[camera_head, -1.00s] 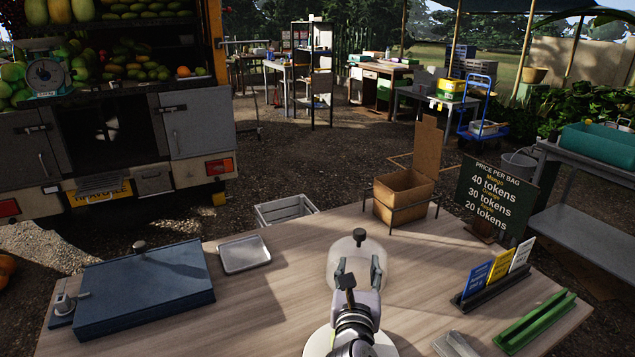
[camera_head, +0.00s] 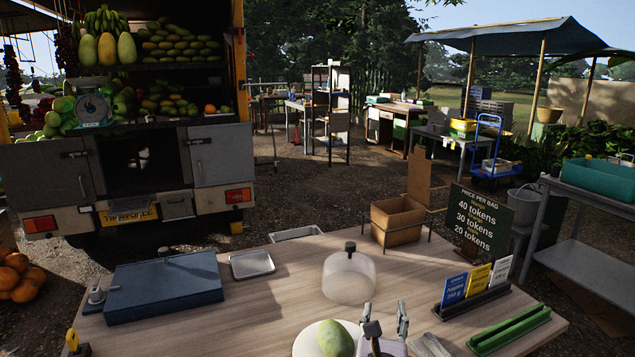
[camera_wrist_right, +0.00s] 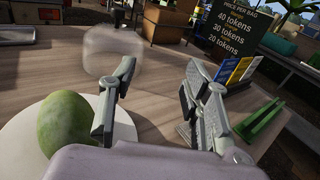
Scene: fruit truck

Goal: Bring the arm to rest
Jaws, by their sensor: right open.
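My right gripper (camera_head: 388,324) is low in the head view, open and empty, at the right of a green mango (camera_head: 335,340) on a white plate (camera_head: 306,346). The right wrist view shows its two fingers spread (camera_wrist_right: 158,78), with the mango (camera_wrist_right: 64,124) at the left, apart from them. A clear dome (camera_head: 349,280) with a dark knob stands on the wooden table (camera_head: 290,290) beyond the gripper. It shows blurred past the left finger in the wrist view (camera_wrist_right: 112,48). My left gripper is not in view.
A blue-grey case (camera_head: 165,285) and a metal tray (camera_head: 252,264) lie on the left of the table. A cardboard box (camera_head: 397,221) and price board (camera_head: 482,215) stand at the back right. Upright cards (camera_head: 477,283) and a green rack (camera_head: 510,331) are at the right.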

